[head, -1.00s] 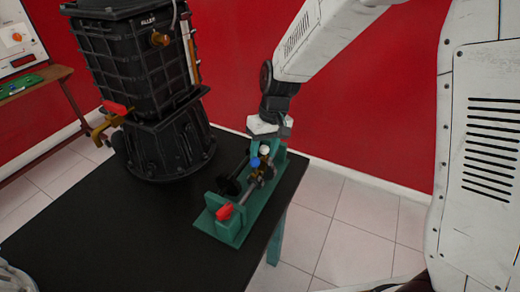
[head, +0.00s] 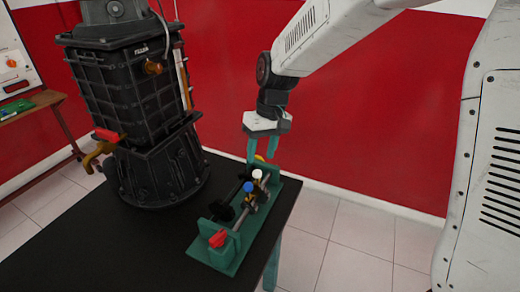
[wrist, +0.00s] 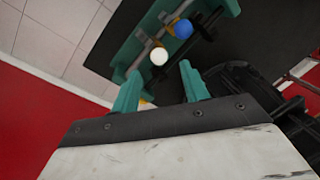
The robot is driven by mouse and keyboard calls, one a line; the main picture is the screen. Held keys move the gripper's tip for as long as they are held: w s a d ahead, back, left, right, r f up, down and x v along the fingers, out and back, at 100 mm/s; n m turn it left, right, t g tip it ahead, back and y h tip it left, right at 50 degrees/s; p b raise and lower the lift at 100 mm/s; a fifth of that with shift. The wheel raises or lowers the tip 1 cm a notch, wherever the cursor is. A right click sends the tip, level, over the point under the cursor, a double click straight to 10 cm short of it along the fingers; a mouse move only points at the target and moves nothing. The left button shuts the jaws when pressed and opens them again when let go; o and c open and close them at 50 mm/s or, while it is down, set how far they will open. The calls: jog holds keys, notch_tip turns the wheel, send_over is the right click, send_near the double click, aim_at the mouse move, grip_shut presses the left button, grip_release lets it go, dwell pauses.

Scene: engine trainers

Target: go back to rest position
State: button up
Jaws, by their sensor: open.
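My gripper (head: 262,150) hangs above the far end of the green fixture in the head view, with its two green fingers apart and nothing between them. In the wrist view the open fingers (wrist: 160,90) point toward the fixture. The green fixture (head: 225,256) lies on the black table and carries a shaft with a blue knob (head: 249,187), a white knob (head: 257,174) and a red handle (head: 217,239). The blue knob (wrist: 183,29) and white knob (wrist: 159,56) also show in the wrist view, apart from the fingers.
A tall black ribbed engine housing (head: 130,90) with a red-handled brass valve (head: 105,140) stands on the table (head: 120,250), left of the fixture. A red wall (head: 380,120) is behind. A wooden bench (head: 35,100) stands far left. Tiled floor is clear on the right.

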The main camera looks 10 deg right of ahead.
jog(key=s+d+r+m, duration=0.1)
jog(key=s+d+r, duration=0.2)
jog(key=s+d, duration=0.3)
jog(key=s+d+r+m+t+h, duration=0.1)
jog(key=s+d+r, duration=0.3)
jog(key=s, duration=0.8)
jog(key=s+d+r+m+t+h, duration=0.1)
jog(key=s+d+r+m, duration=0.1)
jog(key=s+d+r, duration=0.2)
jog(key=s+d, duration=0.3)
jog(key=s, duration=0.2)
jog(key=shift+s+d, duration=0.25)
jog(key=shift+d, duration=0.05)
